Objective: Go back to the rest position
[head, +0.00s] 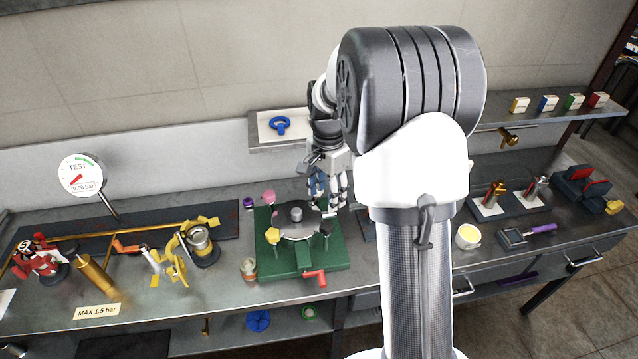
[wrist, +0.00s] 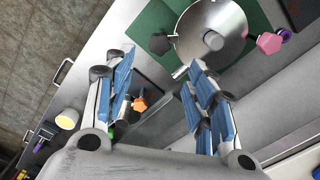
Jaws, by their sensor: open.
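My gripper (head: 327,192) hangs over the right rear side of the green base plate (head: 340,255) in the head view. In the wrist view my gripper (wrist: 162,92) shows its blue-padded fingers apart, with nothing between them. A round metal lid (head: 297,222) with a central knob sits on the green base plate. The lid also shows at the top of the wrist view (wrist: 212,35), beyond the fingertips. My arm hides part of the bench behind it in the head view.
A red handle (head: 315,277) sticks out at the plate's front. A round gauge (head: 82,175) and brass pipe fittings stand left. A small shelf with a blue ring (head: 280,125) is behind. A yellow-filled cup (head: 467,236) and a purple-handled tool (head: 527,235) lie right.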

